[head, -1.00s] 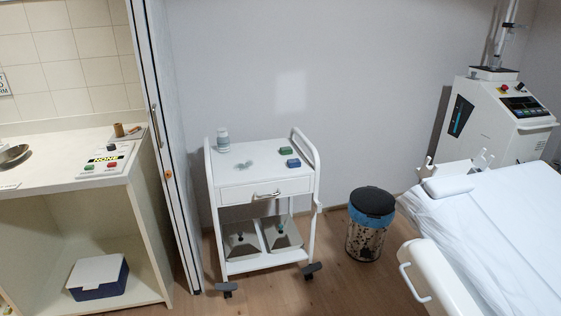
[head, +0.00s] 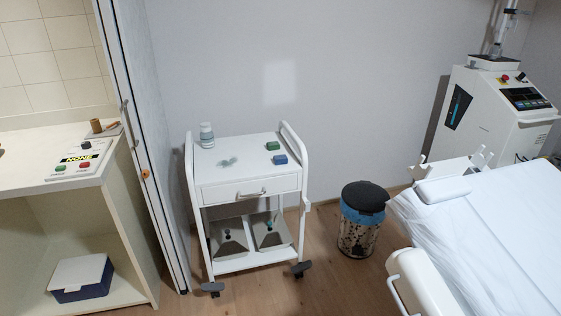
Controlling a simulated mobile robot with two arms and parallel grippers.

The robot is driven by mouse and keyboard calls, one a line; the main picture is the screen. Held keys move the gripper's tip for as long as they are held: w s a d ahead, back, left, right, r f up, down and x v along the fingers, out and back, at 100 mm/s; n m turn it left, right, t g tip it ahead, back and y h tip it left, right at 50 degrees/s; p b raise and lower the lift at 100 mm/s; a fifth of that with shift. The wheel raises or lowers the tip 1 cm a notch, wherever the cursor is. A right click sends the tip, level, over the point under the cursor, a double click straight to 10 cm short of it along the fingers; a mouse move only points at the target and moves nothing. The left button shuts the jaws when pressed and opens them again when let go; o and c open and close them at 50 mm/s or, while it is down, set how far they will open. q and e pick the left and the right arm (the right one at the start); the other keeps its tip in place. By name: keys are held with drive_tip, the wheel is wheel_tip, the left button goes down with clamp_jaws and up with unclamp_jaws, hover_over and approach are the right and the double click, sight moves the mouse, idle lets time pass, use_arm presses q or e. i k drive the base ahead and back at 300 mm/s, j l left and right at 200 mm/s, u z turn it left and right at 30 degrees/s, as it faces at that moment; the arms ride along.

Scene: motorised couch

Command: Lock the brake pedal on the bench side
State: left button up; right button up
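The bench (head: 500,225) covered with a white sheet is at the right in the head view, cut off by the right and bottom edges. A white side part with a handle (head: 405,296) is at its near left edge. I cannot make out a brake pedal on the bench side; the bench's lower part is out of frame. Neither of my grippers shows in the head view.
A white trolley (head: 250,188) with dark casters stands in the middle, with a bin (head: 361,220) to its right. A counter (head: 60,183) is at the left and a machine (head: 500,110) behind the bench.

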sight(219, 286)
drive_tip(key=i+j, duration=0.45)
drive_tip(key=i, duration=0.15)
drive_tip(key=i+j, duration=0.4)
drive_tip(key=i, duration=0.25)
drive_tip(key=i+j, duration=0.45)
drive_tip(key=i, duration=0.15)
